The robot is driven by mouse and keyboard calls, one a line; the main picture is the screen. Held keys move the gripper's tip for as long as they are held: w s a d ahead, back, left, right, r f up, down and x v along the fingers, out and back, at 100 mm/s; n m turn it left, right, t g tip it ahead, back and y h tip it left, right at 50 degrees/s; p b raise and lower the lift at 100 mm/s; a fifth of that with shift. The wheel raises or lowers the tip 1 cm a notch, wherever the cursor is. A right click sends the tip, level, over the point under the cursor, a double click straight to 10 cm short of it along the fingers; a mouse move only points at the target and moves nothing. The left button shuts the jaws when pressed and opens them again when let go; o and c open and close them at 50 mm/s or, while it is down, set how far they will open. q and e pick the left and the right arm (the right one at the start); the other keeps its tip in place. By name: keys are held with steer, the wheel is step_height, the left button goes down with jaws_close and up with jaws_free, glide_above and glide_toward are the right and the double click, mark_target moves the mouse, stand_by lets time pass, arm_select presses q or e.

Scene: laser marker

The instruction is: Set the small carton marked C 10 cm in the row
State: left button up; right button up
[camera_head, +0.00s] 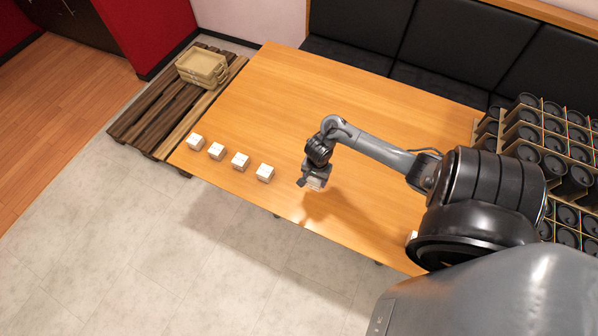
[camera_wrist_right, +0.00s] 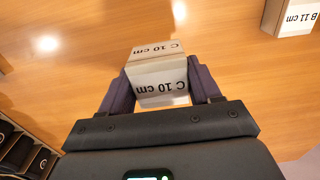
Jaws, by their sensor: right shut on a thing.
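My right gripper (camera_head: 309,182) is shut on the small carton marked C 10 cm (camera_wrist_right: 161,78). In the right wrist view the white carton sits between the two dark fingers, with its label on two faces. In the head view the gripper is over the front part of the table, to the right of a row of several small white cartons; the right end carton (camera_head: 265,173) is nearest it. A carton marked B 11 cm (camera_wrist_right: 293,16) shows at the top right of the right wrist view. My left gripper is not in view.
The wooden table (camera_head: 330,90) is clear behind the row. Another white item (camera_head: 411,236) is partly hidden by my arm. A beige crate (camera_head: 203,67) stands on a pallet at the left. Racks of dark round items (camera_head: 560,150) stand at the right.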

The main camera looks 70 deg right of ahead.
steer(key=w+f+b, duration=0.1)
steer(key=w+f, duration=0.1)
steer(key=w, duration=0.1)
steer(key=w+f+b, duration=0.1)
steer(key=w, duration=0.2)
steer(key=w+a+f+b, duration=0.1)
steer(key=w+f+b, duration=0.1)
steer(key=w, duration=0.1)
steer(key=shift+w+f, duration=0.25)
steer(key=shift+f, duration=0.1)
steer(key=shift+f+b, duration=1.15)
steer(key=shift+f, duration=0.85)
steer(key=o, duration=1.1)
steer(key=shift+f, duration=0.1)
